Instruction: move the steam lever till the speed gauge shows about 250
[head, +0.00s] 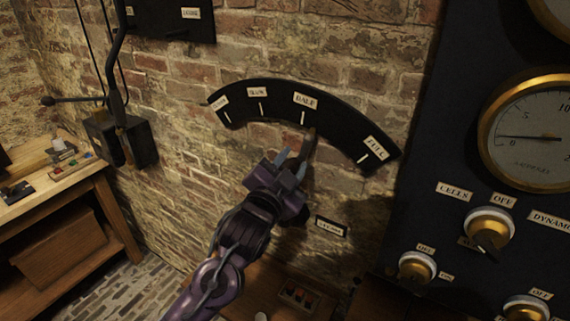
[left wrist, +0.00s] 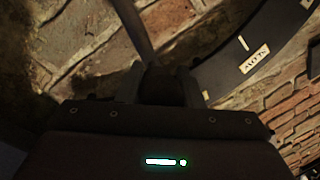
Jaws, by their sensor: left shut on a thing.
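The steam lever (head: 308,146) is a dark bar on the brick wall, in front of a black curved scale (head: 335,128). Its upper end points just right of the HALF mark, well short of FULL. My purple left gripper (head: 291,168) is shut on the lever below its tip. In the left wrist view the lever (left wrist: 134,28) runs up from between the fingers (left wrist: 160,87), and the SLOW part of the scale (left wrist: 235,70) is at the right. I cannot identify a speed gauge. My right gripper is out of view.
A dark panel at the right carries a brass-rimmed dial (head: 535,132) that looks like an ampere meter, needle near 0, and several knobs (head: 489,228). Another dial (head: 556,12) is cut off above it.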

